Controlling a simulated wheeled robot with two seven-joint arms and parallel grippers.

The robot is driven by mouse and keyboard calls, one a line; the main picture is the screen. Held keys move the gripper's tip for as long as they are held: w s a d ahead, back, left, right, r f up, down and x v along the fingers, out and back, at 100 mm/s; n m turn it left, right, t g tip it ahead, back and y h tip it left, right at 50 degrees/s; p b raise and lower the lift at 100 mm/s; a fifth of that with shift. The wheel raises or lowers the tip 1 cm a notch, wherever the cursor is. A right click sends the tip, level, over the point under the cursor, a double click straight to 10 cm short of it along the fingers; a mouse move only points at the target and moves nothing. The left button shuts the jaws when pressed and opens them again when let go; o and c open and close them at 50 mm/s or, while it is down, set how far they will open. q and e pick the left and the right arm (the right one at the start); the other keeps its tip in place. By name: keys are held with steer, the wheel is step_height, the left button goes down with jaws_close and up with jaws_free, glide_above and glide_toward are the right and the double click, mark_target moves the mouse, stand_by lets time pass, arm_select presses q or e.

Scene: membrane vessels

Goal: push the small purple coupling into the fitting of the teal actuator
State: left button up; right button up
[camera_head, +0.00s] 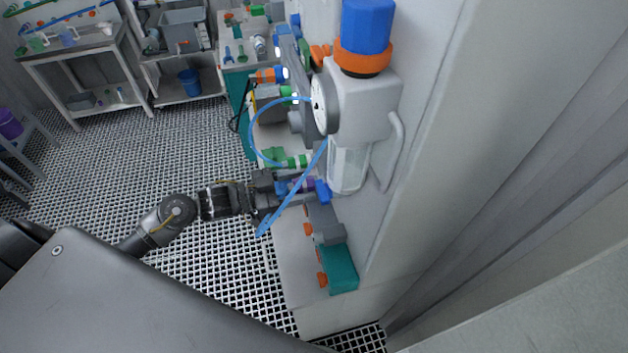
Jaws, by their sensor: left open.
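My left gripper (288,188) reaches in from the left to the bench edge below the filter unit. It is open. A small purple piece, which looks like the coupling (304,183), shows at its fingertips, beside a blue part (322,191). Whether the coupling sits in a fitting or touches the fingers is too small to tell. A teal block (339,269), which may be the actuator, is at the lower end of the bench with a grey part above it. Its fitting cannot be made out. My right gripper is not in view.
A white filter unit (362,100) with a blue and orange cap stands by the wall over the bench. The grated floor (130,160) at left is clear.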

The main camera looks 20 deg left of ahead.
arm_select(q)
jaws_close()
stand_by(0.4)
steer(key=shift+s+a, duration=0.1)
steer(key=shift+a, duration=0.05)
steer(key=shift+s+a, duration=0.15)
steer(key=shift+a, duration=0.05)
steer(key=shift+p+v, duration=0.6)
steer(key=shift+v, duration=1.95)
